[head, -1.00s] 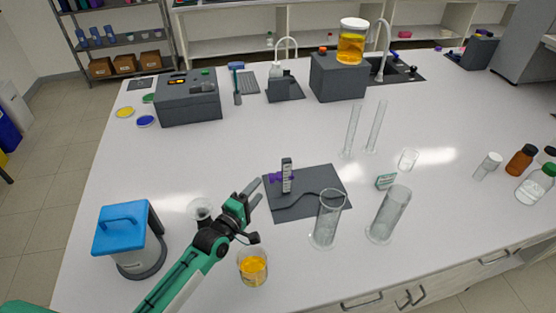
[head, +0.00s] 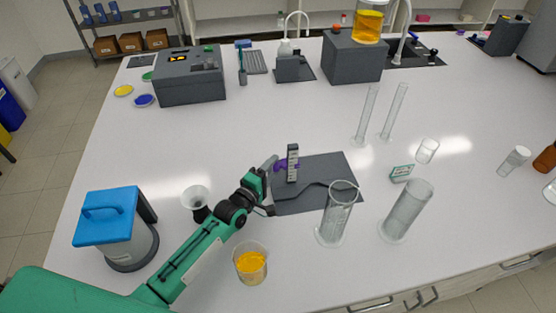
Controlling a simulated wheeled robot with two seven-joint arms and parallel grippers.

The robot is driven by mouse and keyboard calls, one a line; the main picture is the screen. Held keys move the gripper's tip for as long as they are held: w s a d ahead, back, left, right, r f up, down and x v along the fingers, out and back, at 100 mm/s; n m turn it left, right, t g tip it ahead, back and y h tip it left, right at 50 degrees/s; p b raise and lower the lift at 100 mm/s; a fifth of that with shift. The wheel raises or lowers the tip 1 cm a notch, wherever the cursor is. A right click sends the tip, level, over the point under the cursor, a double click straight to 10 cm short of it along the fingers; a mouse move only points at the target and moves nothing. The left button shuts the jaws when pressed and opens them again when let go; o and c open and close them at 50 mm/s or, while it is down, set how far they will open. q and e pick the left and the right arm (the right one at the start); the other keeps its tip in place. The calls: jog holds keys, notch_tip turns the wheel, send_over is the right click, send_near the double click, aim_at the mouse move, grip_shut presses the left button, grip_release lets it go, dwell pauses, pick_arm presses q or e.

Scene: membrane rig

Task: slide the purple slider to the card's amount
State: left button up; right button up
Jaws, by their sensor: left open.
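The purple slider (head: 281,164) sits on the left side of an upright scale post (head: 293,165) with dark marks. The post stands on a dark grey mat (head: 323,170). My left gripper (head: 273,170) is open at the mat's left edge, with its fingertips close to the slider; I cannot tell whether they touch it. A small card (head: 401,173) with a green border stands right of the mat; its writing is too small to read. My right gripper is not in view.
Two glass cylinders (head: 337,215) (head: 406,212) stand at the mat's front right. A beaker of orange liquid (head: 250,263) is below my left arm. A white-rimmed funnel (head: 196,196) and a blue-lidded device (head: 110,220) stand left.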

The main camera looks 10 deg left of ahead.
pick_arm(q)
jog(key=shift+p+x, duration=0.4)
jog(key=shift+x, duration=1.35)
jog(key=shift+c, duration=0.4)
jog(key=shift+w, duration=0.1)
jog(key=c, duration=1.1)
jog(key=shift+f, duration=0.15)
grip_shut()
